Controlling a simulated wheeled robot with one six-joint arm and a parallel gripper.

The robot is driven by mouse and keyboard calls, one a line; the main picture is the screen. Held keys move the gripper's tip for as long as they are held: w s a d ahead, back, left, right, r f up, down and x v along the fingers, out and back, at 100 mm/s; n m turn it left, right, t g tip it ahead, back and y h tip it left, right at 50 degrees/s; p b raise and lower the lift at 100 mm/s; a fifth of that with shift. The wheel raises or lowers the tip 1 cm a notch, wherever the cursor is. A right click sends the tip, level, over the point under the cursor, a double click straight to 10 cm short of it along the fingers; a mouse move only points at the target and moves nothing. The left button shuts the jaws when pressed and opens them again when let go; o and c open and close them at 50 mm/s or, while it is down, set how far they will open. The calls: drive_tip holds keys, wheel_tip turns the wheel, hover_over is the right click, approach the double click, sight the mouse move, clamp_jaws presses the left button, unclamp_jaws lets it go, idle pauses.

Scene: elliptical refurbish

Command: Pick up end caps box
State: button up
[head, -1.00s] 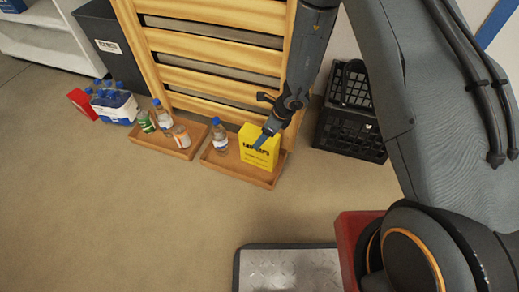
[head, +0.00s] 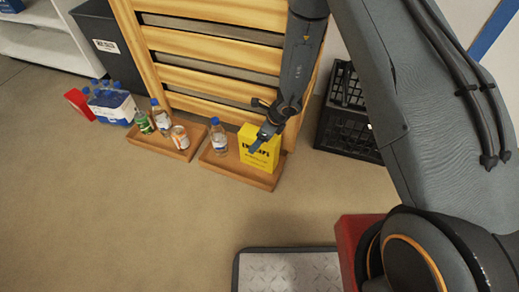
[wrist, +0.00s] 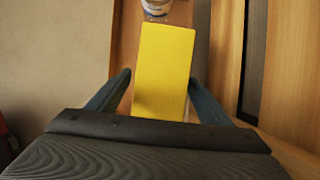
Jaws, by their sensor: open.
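The end caps box is a yellow box (head: 259,150) with dark lettering, upright at the right end of a wooden tray (head: 222,169) on the floor. In the wrist view the yellow box (wrist: 163,70) fills the middle, seen from above. My gripper (head: 257,143) is at the box's top in the head view. In the wrist view my gripper (wrist: 158,92) is open, with one blue-grey finger on each side of the box. I cannot tell whether either finger touches it. The box's lower part is hidden in the wrist view.
A bottle (head: 218,137) stands in the same tray, left of the box. Wooden slats (head: 215,51) rise close behind. A second tray (head: 160,143) holds bottles and cans. A black crate (head: 346,125) stands to the right. Open floor lies in front.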

drive_tip(key=shift+c, duration=0.5)
clamp_jaws()
